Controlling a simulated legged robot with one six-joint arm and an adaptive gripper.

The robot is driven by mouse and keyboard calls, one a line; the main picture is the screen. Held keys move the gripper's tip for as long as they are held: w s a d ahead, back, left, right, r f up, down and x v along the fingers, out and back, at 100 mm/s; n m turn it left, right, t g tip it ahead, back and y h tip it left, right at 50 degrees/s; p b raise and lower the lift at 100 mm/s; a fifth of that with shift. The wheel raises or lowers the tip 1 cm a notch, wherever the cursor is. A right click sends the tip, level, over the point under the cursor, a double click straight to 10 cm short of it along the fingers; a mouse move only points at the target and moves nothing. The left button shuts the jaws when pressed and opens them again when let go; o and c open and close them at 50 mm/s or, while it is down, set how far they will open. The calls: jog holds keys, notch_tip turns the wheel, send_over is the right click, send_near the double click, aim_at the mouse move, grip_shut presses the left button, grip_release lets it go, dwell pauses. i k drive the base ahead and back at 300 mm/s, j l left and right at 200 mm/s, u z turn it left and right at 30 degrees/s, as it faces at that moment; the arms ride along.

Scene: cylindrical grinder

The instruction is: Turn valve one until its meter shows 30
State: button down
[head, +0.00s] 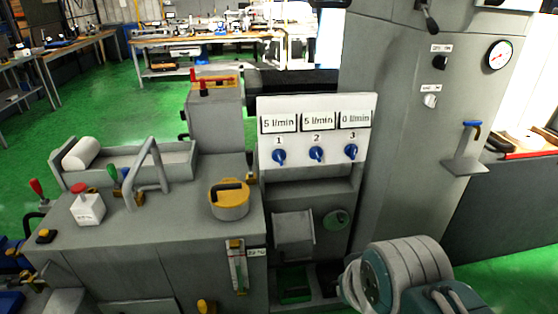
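A white panel (262,178) carries three blue valve knobs in a row. Valve one (279,156) is the left knob, under the number 1, and its meter (279,123) reads 5 l/min. Valve two (316,154) is in the middle, and its meter (317,121) also reads 5 l/min. Valve three (351,152) is on the right, and its meter (355,119) reads 0 l/min. Part of my grey arm shows at the bottom right, below and to the right of the panel and apart from it. My gripper's fingers cannot be seen.
A grey cabinet with a round gauge (498,55) and a blue-handled lever (471,125) stands right of the panel. Green floor (130,115) shows behind, with workbenches beyond.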

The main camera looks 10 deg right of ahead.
aim_at(278, 155)
jog(key=i, duration=0.9)
